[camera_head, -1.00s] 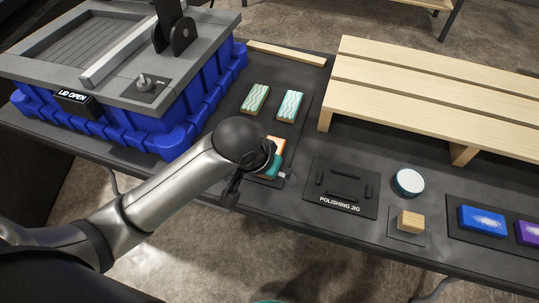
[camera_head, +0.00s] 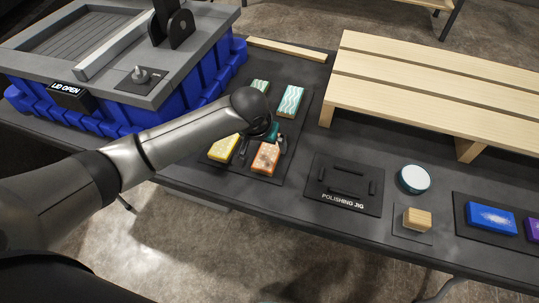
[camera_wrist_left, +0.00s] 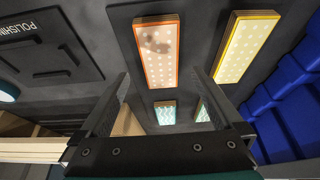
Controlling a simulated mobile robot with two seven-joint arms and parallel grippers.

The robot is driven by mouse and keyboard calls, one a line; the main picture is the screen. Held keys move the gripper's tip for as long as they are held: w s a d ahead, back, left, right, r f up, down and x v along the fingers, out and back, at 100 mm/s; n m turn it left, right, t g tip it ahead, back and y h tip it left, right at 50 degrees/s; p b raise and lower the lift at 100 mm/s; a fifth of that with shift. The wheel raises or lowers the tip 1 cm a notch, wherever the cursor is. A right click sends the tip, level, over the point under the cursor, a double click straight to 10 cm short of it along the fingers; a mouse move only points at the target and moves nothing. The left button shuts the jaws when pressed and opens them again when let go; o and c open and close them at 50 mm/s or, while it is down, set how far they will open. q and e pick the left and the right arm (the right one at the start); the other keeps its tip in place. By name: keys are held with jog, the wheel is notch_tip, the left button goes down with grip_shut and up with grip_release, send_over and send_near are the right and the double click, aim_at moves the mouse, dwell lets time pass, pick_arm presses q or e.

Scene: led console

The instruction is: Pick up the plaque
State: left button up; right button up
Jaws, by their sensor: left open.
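An orange-rimmed plaque (camera_head: 265,158) with pale dots and a brown smudge lies on the dark mat (camera_head: 288,158). A yellow plaque (camera_head: 223,148) lies left of it. Two green wavy plaques lie behind, one clear (camera_head: 290,100) and one partly hidden by my arm (camera_head: 260,86). My left gripper (camera_head: 263,146) is open and empty above the mat, just behind the orange plaque in the head view. In the left wrist view, the orange plaque (camera_wrist_left: 158,50) shows between and beyond the open fingers (camera_wrist_left: 159,76), and the yellow plaque (camera_wrist_left: 246,48) is to the right. My right gripper is not in view.
A polishing jig (camera_head: 345,187) lies right of the mat. Beyond it are a round white-topped tin (camera_head: 413,179), a wooden block (camera_head: 417,219) and a blue block (camera_head: 490,218). A slatted wooden rack (camera_head: 430,95) stands behind. A blue bin (camera_head: 215,90) with its grey top stands at left.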

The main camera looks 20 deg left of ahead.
aim_at(269, 150)
pick_arm(q)
jog(key=b+x, duration=0.2)
jog(key=x, duration=0.3)
jog(key=shift+w+f, duration=0.1)
jog(key=shift+w, duration=0.15)
jog(key=shift+w+f+b, duration=0.1)
jog(key=shift+f+b, duration=0.2)
jog(key=c, duration=1.1)
jog(key=shift+c, duration=1.4)
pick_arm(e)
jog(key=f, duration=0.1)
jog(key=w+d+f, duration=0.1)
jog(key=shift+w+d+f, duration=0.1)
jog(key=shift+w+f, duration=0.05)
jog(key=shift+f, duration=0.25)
pick_arm(q)
jog(key=shift+r, duration=0.1)
